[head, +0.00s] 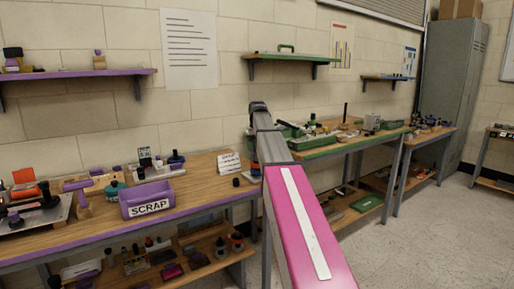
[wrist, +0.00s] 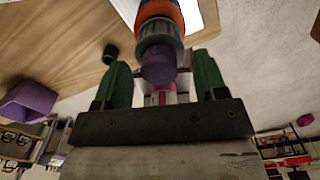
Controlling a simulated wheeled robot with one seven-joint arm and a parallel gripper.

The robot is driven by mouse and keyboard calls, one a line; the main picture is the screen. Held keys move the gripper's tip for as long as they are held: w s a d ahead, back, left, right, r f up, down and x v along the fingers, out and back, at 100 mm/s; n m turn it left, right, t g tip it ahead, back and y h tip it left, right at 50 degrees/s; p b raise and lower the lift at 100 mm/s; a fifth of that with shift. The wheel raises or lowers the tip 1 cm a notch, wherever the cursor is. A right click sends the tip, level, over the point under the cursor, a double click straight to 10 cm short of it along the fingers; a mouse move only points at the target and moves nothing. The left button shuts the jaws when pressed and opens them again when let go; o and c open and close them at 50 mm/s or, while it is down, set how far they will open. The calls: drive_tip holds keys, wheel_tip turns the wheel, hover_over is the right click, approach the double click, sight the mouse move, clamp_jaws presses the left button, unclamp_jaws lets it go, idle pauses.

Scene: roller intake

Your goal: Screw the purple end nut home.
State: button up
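The purple end nut (wrist: 159,68) shows in the wrist view, at the near end of a grey ribbed collar (wrist: 158,34) with an orange band (wrist: 162,9) beyond it. My gripper (wrist: 164,70) has two green fingers, one on each side of the nut. A gap shows between each finger and the nut, so the gripper looks open around it without touching. In the head view my arm reaches to the right end of the purple-edged bench (head: 205,185) and hides the nut. I cannot tell how far the nut is threaded on.
A purple scrap bin (head: 148,199) stands on the bench, and also shows in the wrist view (wrist: 28,101). A small black knob (head: 236,182) and a white sign (head: 229,163) are close to my arm. A green-edged bench (head: 345,144) with several parts adjoins at the right.

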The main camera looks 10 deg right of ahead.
drive_tip(key=n, duration=0.6)
drive_tip(key=shift+n, duration=0.4)
drive_tip(key=n, duration=0.6)
drive_tip(key=shift+a+n, duration=0.1)
drive_tip(key=shift+n, duration=0.3)
drive_tip(key=n, duration=1.3)
drive_tip(key=shift+n, duration=0.4)
clamp_jaws()
drive_tip(key=m, duration=0.4)
drive_tip(key=shift+m, duration=0.3)
